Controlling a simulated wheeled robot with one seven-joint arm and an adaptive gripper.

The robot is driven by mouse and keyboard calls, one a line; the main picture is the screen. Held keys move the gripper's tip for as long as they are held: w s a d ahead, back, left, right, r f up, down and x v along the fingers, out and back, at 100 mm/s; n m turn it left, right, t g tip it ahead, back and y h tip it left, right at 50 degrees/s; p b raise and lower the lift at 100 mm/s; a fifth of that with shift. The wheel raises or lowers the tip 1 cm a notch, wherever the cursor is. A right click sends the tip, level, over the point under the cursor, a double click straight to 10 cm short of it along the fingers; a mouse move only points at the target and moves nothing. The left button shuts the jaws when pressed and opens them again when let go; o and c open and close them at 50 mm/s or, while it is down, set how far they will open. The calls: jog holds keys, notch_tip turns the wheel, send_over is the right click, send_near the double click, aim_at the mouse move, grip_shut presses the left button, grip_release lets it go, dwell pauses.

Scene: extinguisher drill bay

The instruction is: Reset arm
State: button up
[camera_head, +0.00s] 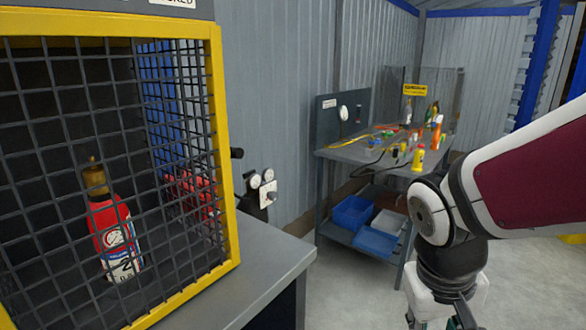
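My arm comes in from the right edge and bends down at a grey-capped joint. My gripper (462,318) hangs at the bottom right, cut off by the lower edge of the view.
A yellow-framed mesh cage (222,150) with a red extinguisher (115,238) inside stands at left on a grey counter (262,272). Behind my arm is a workbench (345,152) with bottles, cables and blue bins (352,213) below. Floor between counter and bench is clear.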

jog(key=s+a+r+y+b, duration=0.2)
jog(key=s+r+y, duration=0.15)
jog(key=s, duration=0.95)
notch_tip(320, 180, up, 14)
jog(key=t+h+p, duration=0.1)
jog(key=t+p, duration=0.1)
jog(key=p, duration=1)
jog(key=shift+w+d+t, duration=0.2)
jog(key=shift+d+t, duration=0.2)
jog(key=shift+d, duration=0.05)
jog(key=shift+r, duration=0.1)
jog(key=shift+c, duration=0.6)
